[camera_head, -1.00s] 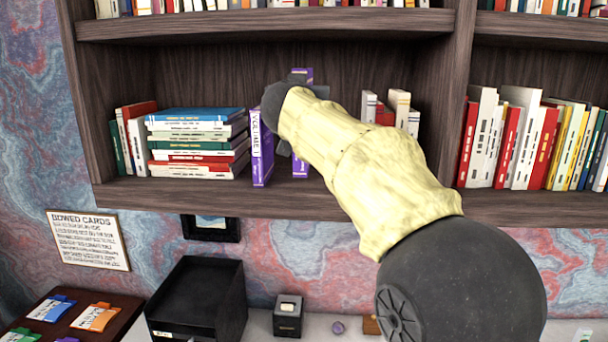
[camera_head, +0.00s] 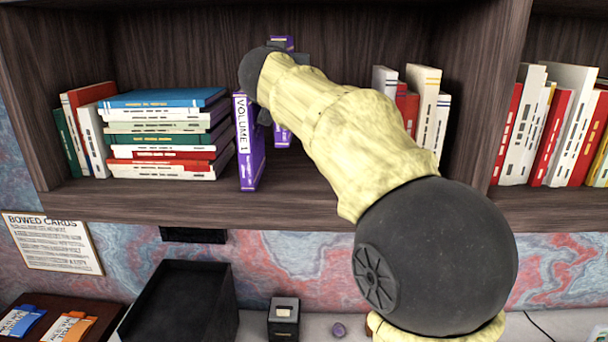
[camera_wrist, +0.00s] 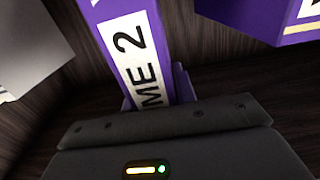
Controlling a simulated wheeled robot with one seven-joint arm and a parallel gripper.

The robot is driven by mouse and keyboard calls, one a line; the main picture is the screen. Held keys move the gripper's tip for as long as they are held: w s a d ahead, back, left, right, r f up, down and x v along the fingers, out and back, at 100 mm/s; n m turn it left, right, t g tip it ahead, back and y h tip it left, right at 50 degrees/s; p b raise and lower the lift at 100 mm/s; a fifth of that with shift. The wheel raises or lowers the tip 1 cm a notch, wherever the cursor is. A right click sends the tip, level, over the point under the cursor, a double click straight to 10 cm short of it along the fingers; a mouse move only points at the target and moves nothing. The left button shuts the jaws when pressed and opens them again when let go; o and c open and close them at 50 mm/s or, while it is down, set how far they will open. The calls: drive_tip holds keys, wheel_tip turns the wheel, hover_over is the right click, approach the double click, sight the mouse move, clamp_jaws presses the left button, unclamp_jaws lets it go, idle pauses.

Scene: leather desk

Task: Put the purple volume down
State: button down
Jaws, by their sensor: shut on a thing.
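A purple volume (camera_head: 282,137) is upright behind my forearm, in the gap on the middle shelf. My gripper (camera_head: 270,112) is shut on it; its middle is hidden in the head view. In the wrist view the held volume (camera_wrist: 130,50) shows a white label ending in "ME 2", and its far end is close to the dark wood. I cannot tell whether its base touches the shelf. Another purple volume (camera_head: 249,152), labelled "VOLUME 1", stands upright just left of it, nearer the shelf's front edge.
A stack of flat books (camera_head: 165,135) lies left of VOLUME 1. White and red books (camera_head: 425,105) stand to the right, partly behind my arm. The shelf board (camera_head: 130,200) has free room between these and the purple volumes. A black tray (camera_head: 180,305) is below.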

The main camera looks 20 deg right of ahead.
wheel_tip(320, 180, down, 6)
drive_tip(key=b, duration=0.3)
drive_tip(key=shift+s+a+f+b, duration=0.1)
drive_tip(key=shift+s+f+b, duration=0.1)
drive_tip(key=shift+b, duration=0.15)
drive_tip(key=shift+f+b, duration=0.85)
drive_tip(key=shift+f, duration=0.75)
drive_tip(key=shift+s+f, duration=0.1)
drive_tip(key=c, duration=1.1)
unclamp_jaws()
drive_tip(key=shift+f, duration=0.1)
